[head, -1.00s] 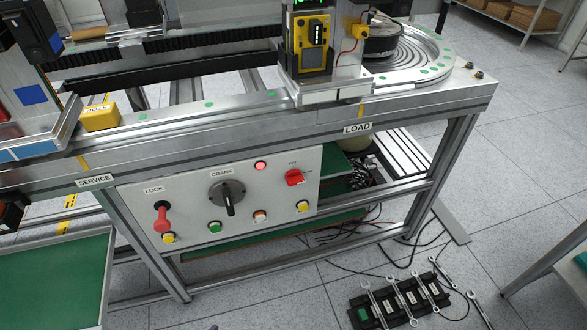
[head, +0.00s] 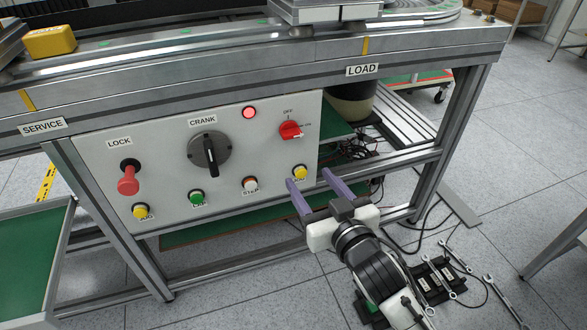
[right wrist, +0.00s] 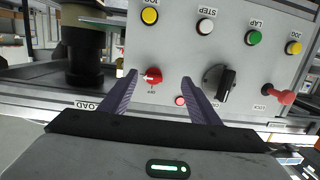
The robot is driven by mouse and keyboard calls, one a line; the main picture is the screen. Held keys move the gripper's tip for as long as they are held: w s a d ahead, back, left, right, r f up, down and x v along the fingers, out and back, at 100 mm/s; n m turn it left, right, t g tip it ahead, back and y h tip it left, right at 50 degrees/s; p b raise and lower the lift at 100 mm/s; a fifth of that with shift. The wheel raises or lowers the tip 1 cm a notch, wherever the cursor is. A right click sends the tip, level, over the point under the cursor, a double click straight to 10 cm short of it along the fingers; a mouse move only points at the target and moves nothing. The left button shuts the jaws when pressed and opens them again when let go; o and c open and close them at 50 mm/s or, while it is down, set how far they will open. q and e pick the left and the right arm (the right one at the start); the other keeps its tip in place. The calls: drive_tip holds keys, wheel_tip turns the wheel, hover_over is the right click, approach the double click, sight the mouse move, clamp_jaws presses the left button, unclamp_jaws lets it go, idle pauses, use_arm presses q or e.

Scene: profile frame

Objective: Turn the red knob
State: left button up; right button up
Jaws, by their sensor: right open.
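The red knob (head: 290,130) sits at the upper right of the white control panel (head: 225,185), with an OFF label above it. My right gripper (head: 310,182) is open and empty, in front of the panel and below the knob in the head view. Its purple fingers point up toward the panel. In the right wrist view the red knob (right wrist: 152,76) shows between the two open fingers (right wrist: 155,80), nearer the left one; I see no contact. My left gripper is not in view.
The panel also carries a black crank (head: 209,152), a red lock handle (head: 128,180), a red lamp (head: 249,113) and several push buttons. A yellow button (head: 300,172) lies close to my right fingers. A frame post (head: 455,140) stands to the right.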

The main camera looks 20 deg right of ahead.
sight(293, 135)
drive_tip(key=shift+t+h, duration=0.3)
drive_tip(key=shift+t, duration=0.5)
drive_tip(key=w+r+b, duration=0.1)
drive_tip(key=w, duration=0.2)
drive_tip(key=w+b, duration=0.2)
drive_tip(key=w, duration=0.2)
drive_tip(key=w+r+b, duration=0.1)
drive_tip(key=w, duration=0.3)
drive_tip(key=shift+d+r, duration=0.1)
drive_tip(key=shift+r, duration=0.2)
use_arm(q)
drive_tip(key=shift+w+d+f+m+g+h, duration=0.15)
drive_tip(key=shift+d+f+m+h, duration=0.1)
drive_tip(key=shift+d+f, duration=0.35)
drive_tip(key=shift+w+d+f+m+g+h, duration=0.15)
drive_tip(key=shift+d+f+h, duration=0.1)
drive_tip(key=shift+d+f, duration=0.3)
use_arm(e)
drive_tip(key=shift+w, duration=0.75)
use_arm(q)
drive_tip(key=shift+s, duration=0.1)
use_arm(e)
drive_tip(key=shift+c, duration=0.4)
drive_tip(key=c, duration=1)
drive_tip(key=shift+r, duration=0.1)
